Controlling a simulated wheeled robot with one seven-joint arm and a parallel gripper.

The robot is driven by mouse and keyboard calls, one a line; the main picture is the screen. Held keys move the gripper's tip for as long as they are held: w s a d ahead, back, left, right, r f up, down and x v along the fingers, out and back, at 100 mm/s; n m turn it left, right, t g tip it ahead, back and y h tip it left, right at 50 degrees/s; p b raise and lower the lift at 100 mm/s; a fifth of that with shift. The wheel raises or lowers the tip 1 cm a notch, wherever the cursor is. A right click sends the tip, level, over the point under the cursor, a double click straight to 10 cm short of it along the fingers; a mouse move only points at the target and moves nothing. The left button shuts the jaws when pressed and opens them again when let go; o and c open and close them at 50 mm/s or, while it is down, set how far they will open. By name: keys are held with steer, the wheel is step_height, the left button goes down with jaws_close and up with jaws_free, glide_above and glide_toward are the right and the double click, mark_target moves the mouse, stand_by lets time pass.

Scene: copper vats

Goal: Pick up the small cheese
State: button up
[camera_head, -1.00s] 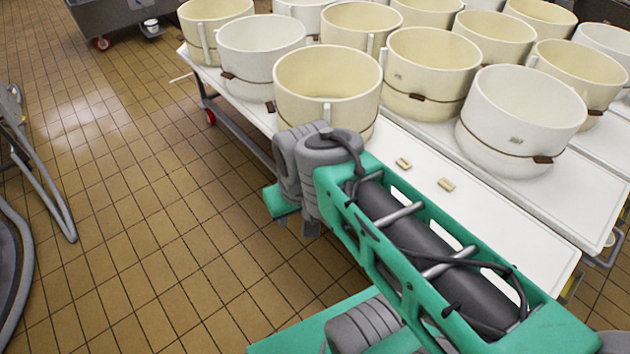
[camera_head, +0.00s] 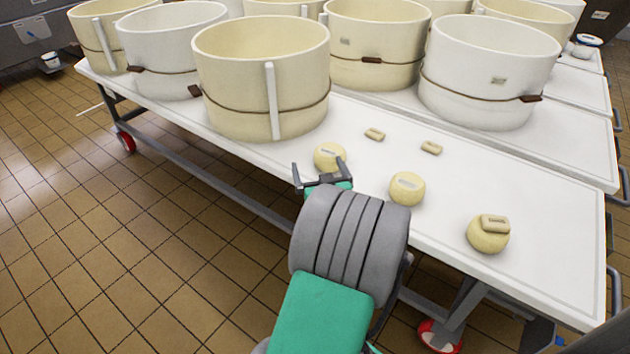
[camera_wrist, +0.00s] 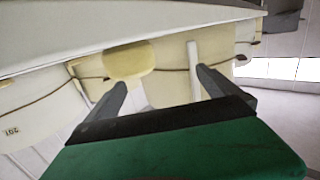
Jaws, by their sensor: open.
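Three small round pale-yellow cheeses stand near the front edge of the white table: the left cheese (camera_head: 330,156), the middle cheese (camera_head: 407,189) and the right cheese (camera_head: 486,239). Which one the task means by "small cheese" I cannot tell. My gripper (camera_head: 319,172) is open and empty at the table's front edge, with the left cheese just beyond its fingers. In the wrist view a rounded yellow cheese (camera_wrist: 130,61) shows ahead of my open gripper (camera_wrist: 160,80), nearer the left finger. Whether the fingers touch it I cannot tell.
A tan block (camera_head: 495,223) lies on the right cheese; two more blocks (camera_head: 375,134) (camera_head: 431,148) lie farther back. Large cream vats (camera_head: 262,85) and white vats (camera_head: 488,75) fill the rear. The white table (camera_head: 545,215) is clear at right.

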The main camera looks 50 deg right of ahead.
mark_target(330, 151)
steer(key=s+d+f+h, duration=0.1)
steer(key=s+d+f+m+h, duration=0.1)
steer(key=s+d, duration=0.1)
steer(key=shift+m+g, duration=0.3)
steer(key=shift+g, duration=0.1)
steer(key=b+x, duration=0.1)
steer(key=x, duration=0.6)
steer(key=shift+w+d, duration=0.2)
steer(key=shift+w, duration=0.05)
steer(key=c, duration=1.7)
steer(key=shift+r, duration=0.15)
steer(key=shift+c, duration=0.3)
